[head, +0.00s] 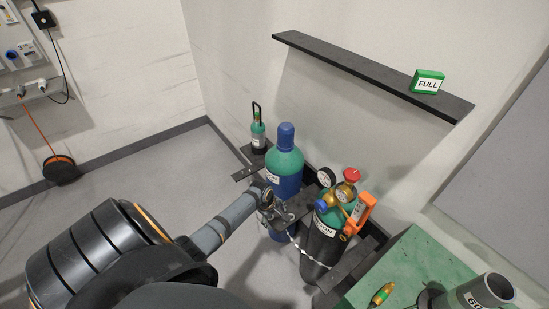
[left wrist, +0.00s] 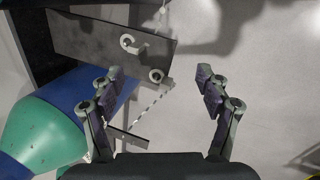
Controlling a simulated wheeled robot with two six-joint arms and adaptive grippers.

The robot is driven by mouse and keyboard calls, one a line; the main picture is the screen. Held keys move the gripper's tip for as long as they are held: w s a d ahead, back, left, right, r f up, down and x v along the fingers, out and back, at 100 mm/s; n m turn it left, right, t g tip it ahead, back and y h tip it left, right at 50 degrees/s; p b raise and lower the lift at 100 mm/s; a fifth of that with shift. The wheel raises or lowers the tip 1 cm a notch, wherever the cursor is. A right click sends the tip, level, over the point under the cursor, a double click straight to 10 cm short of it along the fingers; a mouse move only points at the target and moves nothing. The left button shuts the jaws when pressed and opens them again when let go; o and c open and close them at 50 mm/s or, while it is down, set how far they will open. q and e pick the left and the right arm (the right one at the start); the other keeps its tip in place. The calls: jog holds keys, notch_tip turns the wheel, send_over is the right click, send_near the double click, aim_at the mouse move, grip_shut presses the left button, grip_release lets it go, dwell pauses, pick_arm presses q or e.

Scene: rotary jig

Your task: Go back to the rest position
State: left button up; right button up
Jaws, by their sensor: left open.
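My left arm reaches in from the lower left in the head view, and its left gripper (head: 275,208) is in front of the blue cylinder with a green shoulder (head: 286,162). In the left wrist view the gripper (left wrist: 163,92) is open, with nothing between its fingers. The blue and green cylinder (left wrist: 45,125) lies to the left of the fingers there. A chain (left wrist: 146,107) hangs by the plate. My right gripper is not in view.
A black cylinder (head: 320,245) with gauges and an orange part (head: 360,213) stands right of the gripper. A small green cylinder (head: 258,138) is behind. A green-topped bench (head: 400,265) fills the lower right. A dark shelf (head: 350,68) holds a green FULL box (head: 427,82).

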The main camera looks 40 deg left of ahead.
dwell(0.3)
pick_arm(q)
jog(key=s+f+m+g+y+b, duration=0.1)
jog(key=s+f+m+b, duration=0.5)
jog(key=s+f, duration=1.15)
jog(key=s+d+f+m, duration=0.3)
jog(key=s+f+m, duration=0.2)
jog(key=s, duration=0.4)
jog(key=s+d+f+m, duration=0.3)
jog(key=s+f+m, duration=0.3)
jog(key=s, duration=0.4)
jog(key=shift+s+f+m+g+y, duration=0.3)
jog(key=shift+m+g+y, duration=0.1)
jog(key=shift+m, duration=0.1)
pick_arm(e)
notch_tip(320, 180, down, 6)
pick_arm(q)
jog(key=shift+w, duration=0.15)
